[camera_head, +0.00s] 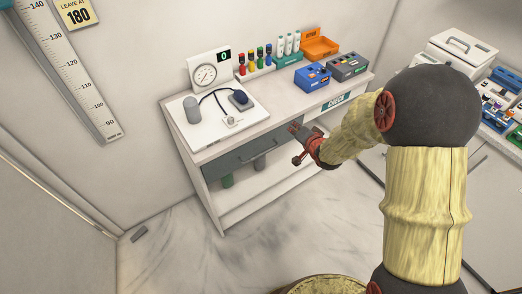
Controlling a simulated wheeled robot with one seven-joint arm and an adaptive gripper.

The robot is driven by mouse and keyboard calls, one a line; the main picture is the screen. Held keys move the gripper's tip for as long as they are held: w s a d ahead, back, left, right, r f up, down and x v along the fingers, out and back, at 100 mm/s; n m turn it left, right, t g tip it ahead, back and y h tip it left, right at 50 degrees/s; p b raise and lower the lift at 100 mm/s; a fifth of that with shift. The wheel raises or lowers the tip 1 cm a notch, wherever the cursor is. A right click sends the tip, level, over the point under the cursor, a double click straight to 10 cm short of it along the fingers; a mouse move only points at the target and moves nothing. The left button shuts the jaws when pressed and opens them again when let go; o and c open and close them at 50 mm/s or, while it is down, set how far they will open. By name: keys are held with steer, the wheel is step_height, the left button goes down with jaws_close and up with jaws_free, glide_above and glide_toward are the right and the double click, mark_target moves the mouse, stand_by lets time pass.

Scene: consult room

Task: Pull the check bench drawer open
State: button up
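The check bench (194,158) is a white bench standing against the back wall. Its drawer has a grey front (228,163) below the worktop and looks shut, about flush with the bench. A short dark bar on the front, probably the handle, shows near its middle, but it is small. My gripper (296,144), red and dark, is in front of the bench by the drawer's right end. Its fingers look spread apart with nothing between them. Whether it touches the drawer front cannot be told. My gripper and forearm hide part of the bench's right side.
On the worktop are a white board with a grey cylinder (192,110), a dial gauge (207,74), coloured bottles, a blue box (312,76) and an orange tray (319,47).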

steer(key=s+a+f+m+y+p, duration=0.1)
steer(key=a+f+m+y+p, duration=0.15)
steer(key=a+f, duration=0.45)
steer(key=m+t+y, duration=0.2)
steer(key=y, duration=0.1)
glide_toward(262, 153)
steer(key=r+x, duration=0.1)
steer(key=x, duration=0.2)
steer(key=shift+f+b+x, duration=0.15)
steer(key=shift+f+x, duration=0.05)
steer(key=shift+x, duration=1.05)
steer(key=shift+f+b+x, duration=0.1)
steer(key=shift+f+x, duration=0.15)
steer(key=shift+x, duration=1)
steer(key=shift+f+b+x, duration=0.15)
steer(key=shift+f+x, duration=0.05)
steer(key=shift+x, duration=1.05)
steer(key=shift+s, duration=0.1)
steer(key=shift+c, duration=0.5)
jaws_close()
steer(key=shift+s+d+f, duration=0.1)
